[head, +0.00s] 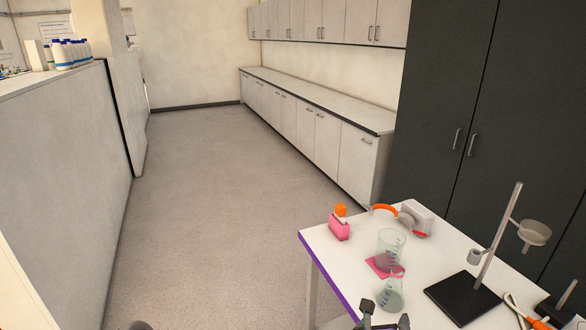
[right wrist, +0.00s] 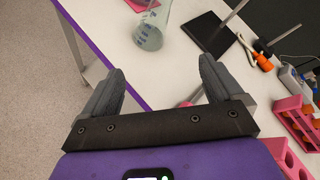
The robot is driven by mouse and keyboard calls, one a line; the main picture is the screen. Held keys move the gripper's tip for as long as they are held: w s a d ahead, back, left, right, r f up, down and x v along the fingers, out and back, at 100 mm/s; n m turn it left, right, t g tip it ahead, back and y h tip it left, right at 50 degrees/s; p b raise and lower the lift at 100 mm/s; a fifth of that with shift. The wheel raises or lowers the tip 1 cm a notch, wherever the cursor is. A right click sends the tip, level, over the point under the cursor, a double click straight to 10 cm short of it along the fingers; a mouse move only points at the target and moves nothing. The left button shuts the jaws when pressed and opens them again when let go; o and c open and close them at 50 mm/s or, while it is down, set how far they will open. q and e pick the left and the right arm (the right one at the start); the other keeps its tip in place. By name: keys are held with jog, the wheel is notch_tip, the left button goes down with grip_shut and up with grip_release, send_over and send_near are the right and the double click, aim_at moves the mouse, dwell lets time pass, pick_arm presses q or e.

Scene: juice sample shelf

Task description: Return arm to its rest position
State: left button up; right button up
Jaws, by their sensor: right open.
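My right gripper (head: 385,314) shows at the bottom edge of the head view, near the front edge of the white table (head: 330,246). In the right wrist view the two grey fingers of this gripper (right wrist: 162,68) are spread apart, with nothing between them. A glass flask (head: 391,296) stands on the table just beyond the gripper; glassware also shows beyond the fingers in the right wrist view (right wrist: 150,32). My left gripper cannot be made out; only a small dark shape shows at the bottom left of the head view.
A beaker (head: 391,243), a pink bottle with orange top (head: 339,225), orange headphone-like gear (head: 384,208) and a black-based stand (head: 463,299) are on the table. A pink tube rack (right wrist: 298,122) is at right in the wrist view. The floor (head: 215,215) left of the table is clear.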

jog(key=s+a+f+n+g+y, duration=0.1)
jog(key=a+f+n+g+y, duration=0.15)
jog(key=f+n, duration=0.7)
jog(key=s+a+f+n+g+y, duration=0.1)
jog(key=s+a+f+n+y, duration=0.2)
jog(key=f+n, duration=0.65)
jog(key=s+a+f+n+g+y+b, duration=0.2)
jog(key=s+f+n+g+b, duration=0.1)
jog(key=s+f+n, duration=0.4)
jog(key=s+a+f+n+g+y+b, duration=0.3)
jog(key=s+f+n, duration=0.4)
jog(key=f, duration=0.6)
jog(key=shift+s+a+f+g+y, duration=0.25)
jog(key=shift+s+f+g+y, duration=0.15)
jog(key=shift+s, duration=0.7)
